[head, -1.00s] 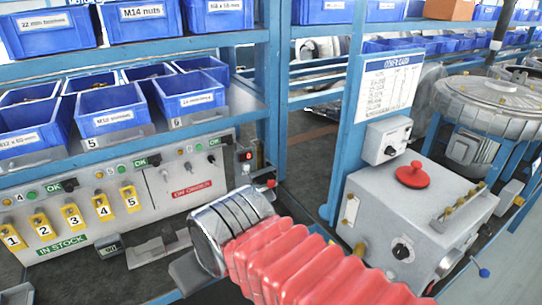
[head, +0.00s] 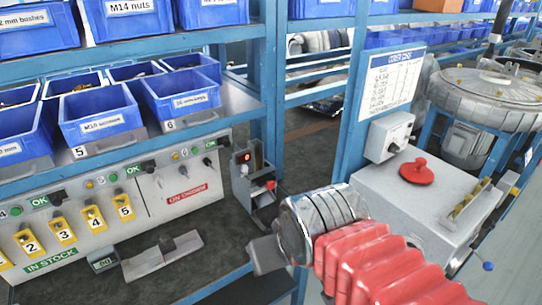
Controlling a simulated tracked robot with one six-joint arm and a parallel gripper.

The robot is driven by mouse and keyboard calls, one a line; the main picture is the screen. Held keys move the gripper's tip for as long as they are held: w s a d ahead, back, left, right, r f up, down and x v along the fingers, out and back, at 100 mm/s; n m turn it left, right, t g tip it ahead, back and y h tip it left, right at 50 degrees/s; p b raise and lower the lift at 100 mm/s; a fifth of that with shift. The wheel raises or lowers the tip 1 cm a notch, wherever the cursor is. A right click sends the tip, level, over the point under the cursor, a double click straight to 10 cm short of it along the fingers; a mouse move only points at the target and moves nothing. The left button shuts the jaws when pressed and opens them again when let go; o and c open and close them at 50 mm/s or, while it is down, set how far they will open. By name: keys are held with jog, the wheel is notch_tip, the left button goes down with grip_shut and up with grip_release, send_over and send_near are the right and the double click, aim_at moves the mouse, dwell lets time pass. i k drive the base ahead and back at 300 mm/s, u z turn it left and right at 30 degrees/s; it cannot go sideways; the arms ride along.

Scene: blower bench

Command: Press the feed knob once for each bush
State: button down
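A small grey feeder unit (head: 243,190) stands at the right end of the bench panel, with a lit red display (head: 247,157) too small to read surely. A red knob (head: 271,184) sticks out at its right side; I take it to be the feed knob. My gripper (head: 262,256) shows as a grey block beyond my silver wrist and red bellows, in front of and below the feeder, apart from the knob in the picture. Its fingertips are not clear, so its opening cannot be told. No loose bush can be made out.
The order card (head: 391,82) hangs on a blue post (head: 352,125). Blue bins (head: 98,112) fill the shelves. A metal block (head: 160,257) lies on the bench left of my gripper.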

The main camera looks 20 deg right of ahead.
aim_at(269, 178)
jog(key=z, duration=1.3)
jog(key=k, duration=1.35)
jog(key=u, duration=0.65)
jog(key=i, duration=0.95)
jog(key=u, duration=0.05)
